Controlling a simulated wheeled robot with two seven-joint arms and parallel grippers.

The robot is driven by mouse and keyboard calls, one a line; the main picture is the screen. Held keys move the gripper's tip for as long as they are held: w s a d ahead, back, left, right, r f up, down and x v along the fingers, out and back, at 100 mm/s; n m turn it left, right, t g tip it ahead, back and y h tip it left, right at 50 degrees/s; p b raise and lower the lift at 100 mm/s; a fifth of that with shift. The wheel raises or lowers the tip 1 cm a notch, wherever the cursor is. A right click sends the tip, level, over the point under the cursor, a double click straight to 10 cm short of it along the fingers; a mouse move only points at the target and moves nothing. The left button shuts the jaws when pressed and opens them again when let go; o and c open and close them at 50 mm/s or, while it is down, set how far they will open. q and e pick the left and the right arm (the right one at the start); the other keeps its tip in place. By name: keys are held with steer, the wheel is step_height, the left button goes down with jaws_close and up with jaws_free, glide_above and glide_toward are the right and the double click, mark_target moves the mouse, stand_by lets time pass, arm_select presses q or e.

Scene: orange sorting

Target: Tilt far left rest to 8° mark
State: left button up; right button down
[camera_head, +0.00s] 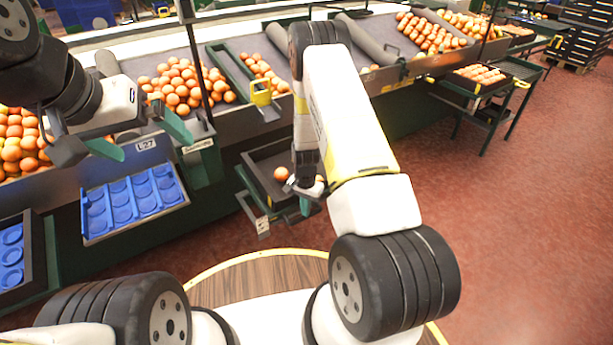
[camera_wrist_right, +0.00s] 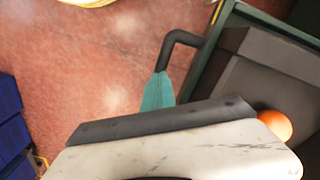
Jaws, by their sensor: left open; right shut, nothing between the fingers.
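A dark-framed rest (camera_head: 50,262) with a blue dimpled tray (camera_head: 12,278) stands at the far left edge, partly cut off. A second blue tray (camera_head: 133,204) slopes right of it. A black tray (camera_head: 262,158) with one orange (camera_head: 281,174) stands near the middle; I cannot read any 8° mark. My left gripper (camera_head: 150,146) is open and empty above the second blue tray. My right gripper (camera_head: 305,203) is shut and empty at the black tray's right side. In the right wrist view its teal fingertips (camera_wrist_right: 157,92) are at a black bent lever (camera_wrist_right: 180,44); contact is unclear.
Orange-filled bins (camera_head: 178,84) line the sorting bench behind. A yellow-handled item (camera_head: 261,92) sits on the bench front. A small label plate (camera_head: 263,226) hangs at the black tray's front. Open red floor (camera_head: 510,220) lies to the right.

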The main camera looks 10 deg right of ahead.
step_height(320, 180, up, 9)
stand_by(1.2)
stand_by(0.3)
steer(key=s+a+r+n+t+y, duration=0.1)
steer(key=s+r+n+t, duration=0.15)
steer(key=r, duration=1.15)
steer(key=s+a+r+n+t+y, duration=0.1)
steer(key=s+r, duration=0.2)
steer(key=r, duration=1)
steer(key=s+r+n+t, duration=0.1)
steer(key=s+r+n, duration=0.1)
steer(key=s+r, duration=0.4)
steer(key=s+r+n+t, duration=0.1)
steer(key=s+r+n, duration=0.2)
steer(key=s+r, duration=0.4)
steer(key=shift+s+r+t, duration=0.3)
steer(key=shift+s+t, duration=0.05)
steer(key=shift+s, duration=2.55)
steer(key=shift+a, duration=0.1)
